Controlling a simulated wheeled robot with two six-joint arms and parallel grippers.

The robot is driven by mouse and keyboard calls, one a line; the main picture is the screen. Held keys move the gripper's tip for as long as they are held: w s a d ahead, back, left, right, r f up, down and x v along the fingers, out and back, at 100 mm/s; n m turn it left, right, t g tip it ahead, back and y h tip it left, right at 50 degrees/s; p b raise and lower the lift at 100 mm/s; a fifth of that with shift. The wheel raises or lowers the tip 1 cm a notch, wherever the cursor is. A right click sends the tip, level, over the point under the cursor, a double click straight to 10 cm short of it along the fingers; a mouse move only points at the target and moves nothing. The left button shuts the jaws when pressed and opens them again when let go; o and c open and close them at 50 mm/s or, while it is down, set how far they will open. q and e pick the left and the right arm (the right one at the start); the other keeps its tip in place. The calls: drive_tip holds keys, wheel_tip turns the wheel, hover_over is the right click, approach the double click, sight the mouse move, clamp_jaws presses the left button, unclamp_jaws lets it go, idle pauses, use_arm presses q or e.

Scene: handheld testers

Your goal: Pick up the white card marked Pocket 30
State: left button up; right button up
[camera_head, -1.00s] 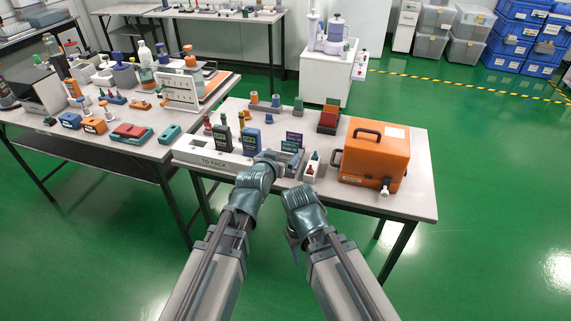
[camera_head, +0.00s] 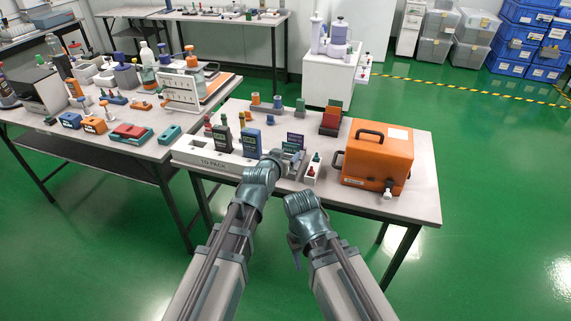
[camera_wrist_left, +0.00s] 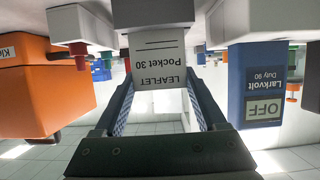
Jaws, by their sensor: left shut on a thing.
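The white card marked Leaflet Pocket 30 (camera_wrist_left: 160,62) appears upside down in the left wrist view, between the two fingers of my left gripper (camera_wrist_left: 160,92). The gripper is shut on the card. A pale block (camera_wrist_left: 150,14) adjoins the card at the top of that view; I cannot tell whether they touch. In the head view my left gripper (camera_head: 277,157) is over the front of the near table, and the card cannot be made out there. My right gripper (camera_head: 295,250) is low in front of the table, mostly hidden by its arm, and its jaws are unclear.
A blue Larkvolt Duty 90 tester (camera_wrist_left: 264,85) stands beside the gripper; a dark tester (camera_head: 222,138) is farther left. The To Pack tray (camera_head: 205,160) lies along the front edge. An orange case (camera_head: 378,158) stands at right, with a small white holder (camera_head: 312,172) between.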

use_arm(q)
drive_tip(key=shift+r, duration=0.1)
wheel_tip(320, 180, up, 10)
drive_tip(key=p, duration=1)
